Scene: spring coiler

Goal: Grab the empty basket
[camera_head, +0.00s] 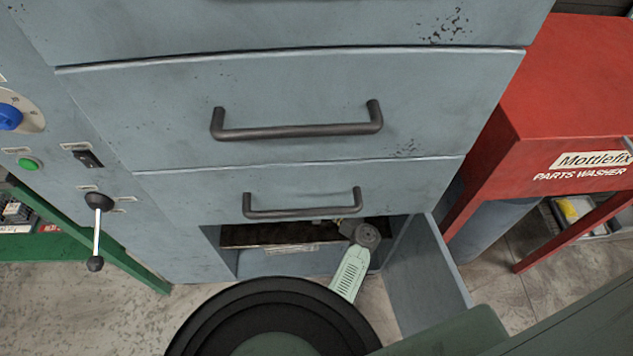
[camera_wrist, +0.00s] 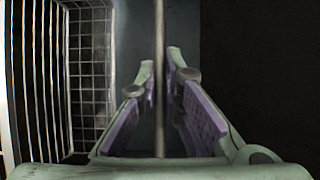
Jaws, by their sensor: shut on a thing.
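A thin upright rod (camera_wrist: 159,30), which looks like the basket's handle, runs down the middle of that view. My gripper (camera_wrist: 160,68) is shut on this rod, its purple-padded fingers on either side. Where the rod joins the basket is out of view. In the head view my arm reaches into the low opening of the grey cabinet (camera_head: 300,90); the gripper and basket cannot be made out there.
An open cabinet door (camera_head: 425,275) stands close to the right of my arm. Two drawers with bar handles (camera_head: 300,131) are above the opening. A lever (camera_head: 98,225) sticks out at the left. A red parts washer (camera_head: 570,110) stands at the right.

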